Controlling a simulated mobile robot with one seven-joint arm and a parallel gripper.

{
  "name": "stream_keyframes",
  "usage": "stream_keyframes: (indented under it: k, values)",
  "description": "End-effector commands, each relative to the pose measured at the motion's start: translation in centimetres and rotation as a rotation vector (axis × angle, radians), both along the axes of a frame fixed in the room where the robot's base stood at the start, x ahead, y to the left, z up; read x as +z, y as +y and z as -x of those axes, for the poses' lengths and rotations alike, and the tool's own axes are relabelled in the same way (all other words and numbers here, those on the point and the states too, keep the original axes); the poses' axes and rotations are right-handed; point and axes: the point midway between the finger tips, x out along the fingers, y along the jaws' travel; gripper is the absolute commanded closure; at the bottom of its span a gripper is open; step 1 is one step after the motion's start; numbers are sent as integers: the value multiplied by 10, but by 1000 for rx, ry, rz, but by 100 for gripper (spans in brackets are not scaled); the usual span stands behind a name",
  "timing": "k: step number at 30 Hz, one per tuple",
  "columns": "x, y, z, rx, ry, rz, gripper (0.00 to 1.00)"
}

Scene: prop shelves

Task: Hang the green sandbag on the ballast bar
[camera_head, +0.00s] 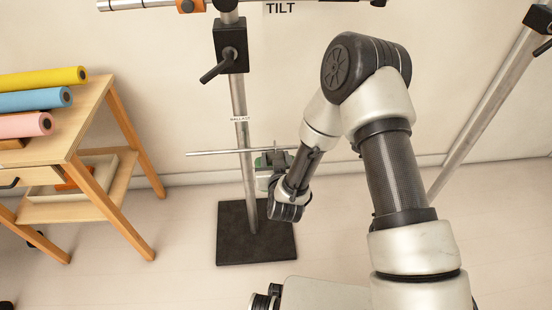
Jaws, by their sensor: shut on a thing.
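The ballast bar (215,153) is a thin horizontal metal rod crossing the stand's pole, below a small label on the pole that seems to read BALLAST. A small part of the green sandbag (266,160) shows beside the pole, at the right part of the bar. My gripper (270,172) is there, shut on the sandbag and mostly hidden by my wrist. From this view I cannot tell whether the sandbag's loop is around the bar or only beside it.
The stand has a black square base (257,240) and a clamp with a lever (230,47). A wooden table (90,115) with yellow, blue and pink rolls stands at left. A slanted metal pole (480,115) is at right. The floor between is mostly clear.

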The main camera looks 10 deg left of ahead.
Motion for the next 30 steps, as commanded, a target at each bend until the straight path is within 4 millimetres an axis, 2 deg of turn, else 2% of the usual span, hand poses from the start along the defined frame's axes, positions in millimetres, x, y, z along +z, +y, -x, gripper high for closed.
stream_keyframes:
  k: [5,6,9,16,22,26,30]
  values:
    - [5,1,-2,0,-11,-4,100]
    - [5,1,-2,0,-10,-4,47]
    - [4,1,-2,0,-7,-3,32]
    - [-3,-1,2,0,8,2,32]
    - [4,-3,12,1,6,1,32]
    - [15,-9,33,2,4,3,32]
    - [28,-17,64,4,3,3,32]
